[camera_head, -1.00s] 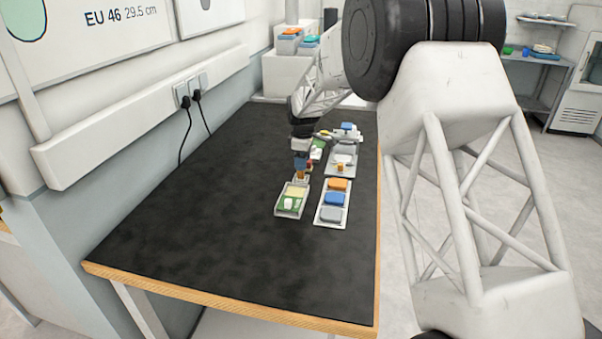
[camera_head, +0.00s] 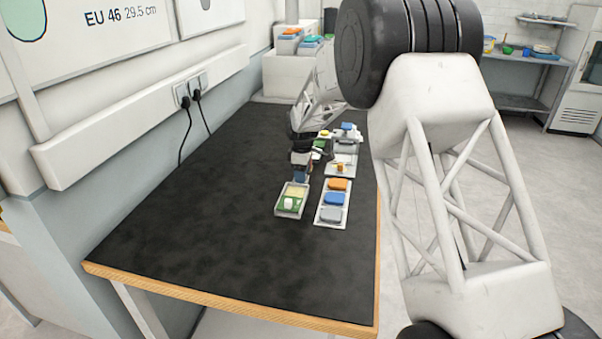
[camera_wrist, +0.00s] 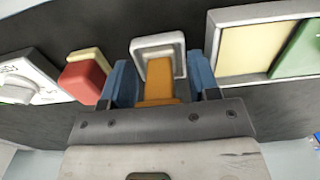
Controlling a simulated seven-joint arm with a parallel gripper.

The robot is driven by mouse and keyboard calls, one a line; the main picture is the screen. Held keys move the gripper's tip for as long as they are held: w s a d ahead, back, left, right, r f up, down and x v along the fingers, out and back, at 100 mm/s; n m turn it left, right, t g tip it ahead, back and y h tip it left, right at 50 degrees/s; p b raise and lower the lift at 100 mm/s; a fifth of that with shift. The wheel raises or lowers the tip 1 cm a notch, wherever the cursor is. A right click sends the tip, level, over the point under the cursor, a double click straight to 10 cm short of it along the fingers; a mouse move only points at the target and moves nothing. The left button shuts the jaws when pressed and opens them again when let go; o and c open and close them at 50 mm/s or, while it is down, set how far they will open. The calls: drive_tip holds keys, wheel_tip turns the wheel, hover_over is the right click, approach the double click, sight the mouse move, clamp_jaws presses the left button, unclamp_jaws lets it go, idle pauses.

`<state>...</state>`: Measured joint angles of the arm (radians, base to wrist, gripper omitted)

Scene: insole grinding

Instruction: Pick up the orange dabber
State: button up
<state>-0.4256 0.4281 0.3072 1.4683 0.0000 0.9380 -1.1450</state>
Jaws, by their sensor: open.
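The orange dabber (camera_wrist: 160,90) shows in the wrist view as an orange block with a pale, square-rimmed part beyond it. It stands between the two blue fingers of my gripper (camera_wrist: 161,78), one finger on each side. The fingers are open, and I cannot tell whether either touches it. In the head view my gripper (camera_head: 300,177) is low over the table, just behind the tray with a green and a yellow area. The dabber is hidden there behind my gripper.
That tray (camera_head: 279,209) also shows at the right of the wrist view (camera_wrist: 214,62). Right of it lies a pale holder (camera_head: 325,222) with orange, blue and grey blocks. A red block with a yellow part (camera_wrist: 85,75) is left of the fingers. The table's front left (camera_head: 190,240) is clear.

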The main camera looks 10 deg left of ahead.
drive_tip(key=c, duration=0.8)
drive_tip(key=shift+r, duration=0.1)
drive_tip(key=shift+c, duration=0.2)
drive_tip(key=shift+r, duration=0.8)
wheel_tip(320, 180, up, 2)
drive_tip(key=shift+r, duration=0.1)
drive_tip(key=s+d, duration=0.2)
drive_tip(key=s, duration=0.3)
drive_tip(key=s+d, duration=0.2)
drive_tip(key=s, duration=0.2)
drive_tip(key=s+d+r, duration=0.1)
drive_tip(key=s+d, duration=0.1)
drive_tip(key=s, duration=0.3)
drive_tip(key=shift+s+d, duration=0.25)
drive_tip(key=shift+s, duration=0.05)
drive_tip(key=shift+a, duration=0.1)
drive_tip(key=w+a+r, duration=0.3)
drive_tip(key=w+a, duration=0.3)
drive_tip(key=shift+a+r, duration=0.15)
